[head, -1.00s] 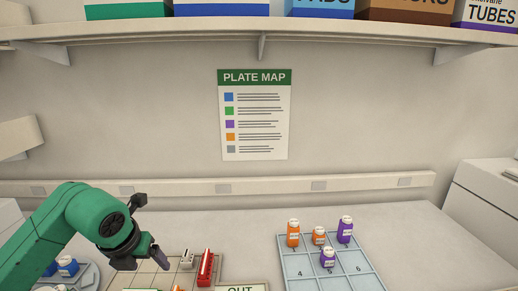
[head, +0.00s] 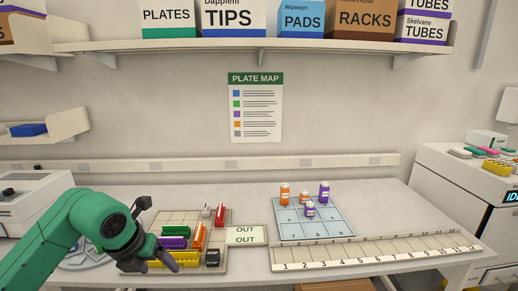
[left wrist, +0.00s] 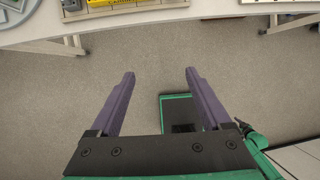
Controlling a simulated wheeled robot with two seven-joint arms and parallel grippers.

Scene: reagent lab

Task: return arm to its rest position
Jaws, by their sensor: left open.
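My left gripper (head: 160,260) is on the green arm that comes in from the left in the head view. It appears over the front part of the rack tray, in front of the yellow rack (head: 172,258). In the left wrist view the two purple fingers of my left gripper (left wrist: 158,85) are spread apart with nothing between them. Below them is grey floor (left wrist: 150,65), beyond the bench's front edge (left wrist: 110,18). My right gripper does not show.
A tray with coloured racks, an OUT card (head: 245,236), a blue numbered mat (head: 320,228) with several bottles, and a long numbered strip (head: 375,251) lie on the bench. A shelf (head: 260,47) with boxes hangs above. A white machine (head: 465,200) stands at right.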

